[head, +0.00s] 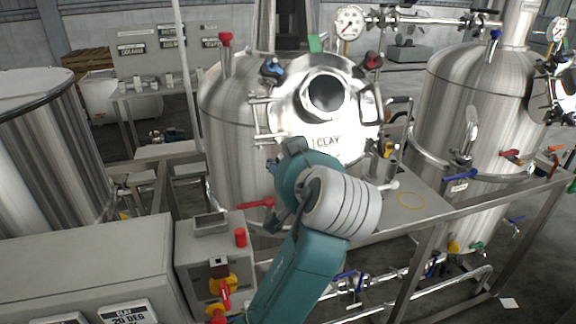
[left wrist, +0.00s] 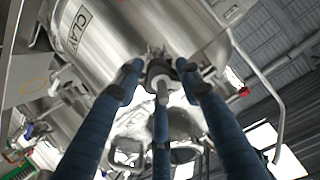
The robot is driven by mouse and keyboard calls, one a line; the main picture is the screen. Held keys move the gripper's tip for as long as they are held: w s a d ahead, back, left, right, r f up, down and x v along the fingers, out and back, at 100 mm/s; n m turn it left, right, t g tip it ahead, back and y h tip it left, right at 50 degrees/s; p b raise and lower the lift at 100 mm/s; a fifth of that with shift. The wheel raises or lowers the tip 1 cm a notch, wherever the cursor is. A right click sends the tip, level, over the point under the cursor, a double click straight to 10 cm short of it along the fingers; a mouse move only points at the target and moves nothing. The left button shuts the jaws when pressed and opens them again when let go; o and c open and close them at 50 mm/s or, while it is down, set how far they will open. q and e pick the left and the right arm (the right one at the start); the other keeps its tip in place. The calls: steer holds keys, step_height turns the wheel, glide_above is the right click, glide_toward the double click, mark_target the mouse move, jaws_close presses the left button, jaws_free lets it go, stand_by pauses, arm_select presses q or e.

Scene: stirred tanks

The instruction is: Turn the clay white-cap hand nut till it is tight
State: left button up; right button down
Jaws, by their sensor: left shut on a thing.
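The clay tank (head: 228,120) stands at the centre of the head view, with its shiny round lid (head: 352,128) and CLAY label; its steel body and label (left wrist: 80,30) also show in the left wrist view. My left gripper (left wrist: 160,75) has its blue fingers closed around a hand nut (left wrist: 161,84) with a pale end and a dark grey collar. In the head view my left arm reaches up to the lid's lower edge and hides the nut and most of the fingers.
Blue (head: 271,68) and dark red (head: 373,61) hand nuts sit on the lid's upper rim. A pressure gauge (head: 349,22) stands above. A second tank (head: 440,105) is on the right, a control box (head: 205,255) below left. A steel rail (head: 490,207) crosses the lower right.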

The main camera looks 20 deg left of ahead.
arm_select(q)
steer(key=shift+f, duration=0.15)
steer(key=o, duration=1)
steer(key=shift+o, duration=0.7)
steer(key=shift+w+a, duration=0.15)
steer(key=shift+w, duration=0.05)
steer(key=shift+s, duration=0.1)
